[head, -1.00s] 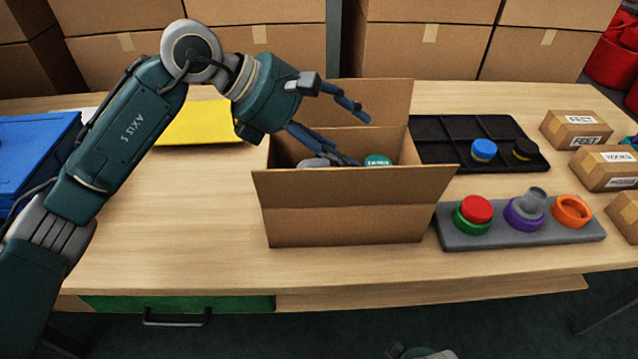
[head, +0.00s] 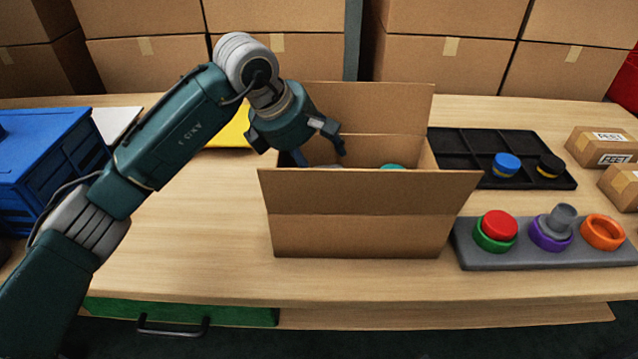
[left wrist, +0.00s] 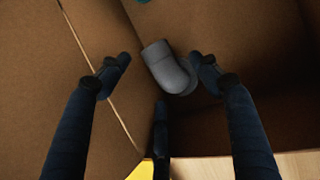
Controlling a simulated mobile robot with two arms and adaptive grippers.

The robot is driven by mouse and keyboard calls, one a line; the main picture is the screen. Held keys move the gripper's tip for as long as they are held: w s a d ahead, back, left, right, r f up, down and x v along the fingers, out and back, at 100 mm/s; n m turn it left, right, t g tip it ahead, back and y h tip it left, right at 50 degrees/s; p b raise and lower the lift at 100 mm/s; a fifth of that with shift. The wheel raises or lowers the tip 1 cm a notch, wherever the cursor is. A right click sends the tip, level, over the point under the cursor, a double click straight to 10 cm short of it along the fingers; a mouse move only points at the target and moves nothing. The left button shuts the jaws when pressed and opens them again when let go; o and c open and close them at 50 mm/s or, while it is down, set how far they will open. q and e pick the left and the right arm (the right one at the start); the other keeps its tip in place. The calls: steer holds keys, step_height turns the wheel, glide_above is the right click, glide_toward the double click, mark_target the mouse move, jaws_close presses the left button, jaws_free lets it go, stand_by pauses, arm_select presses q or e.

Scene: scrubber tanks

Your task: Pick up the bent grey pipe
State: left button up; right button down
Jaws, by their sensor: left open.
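The bent grey pipe (left wrist: 167,68) lies inside the open cardboard box (head: 355,235), near its bottom. In the left wrist view it shows as a grey elbow between my left gripper's fingers. My left gripper (left wrist: 158,80) is open, with its fingers spread around the pipe; I cannot tell whether they touch it. In the head view my left gripper (head: 322,150) reaches down into the box from the left, its fingertips partly hidden by the box's wall. Only a sliver of the pipe shows there above the front flap. My right gripper is out of view.
A teal item (head: 392,167) lies in the box to the right. A black tray (head: 455,150) holds blue and black caps. A blue crate (head: 50,165) stands at left; the table's front left is clear.

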arm_select(q)
steer(key=shift+x, duration=1.15)
steer(key=c, duration=1.2)
steer(key=shift+r, duration=0.1)
steer(key=shift+c, duration=0.4)
steer(key=shift+r, duration=0.1)
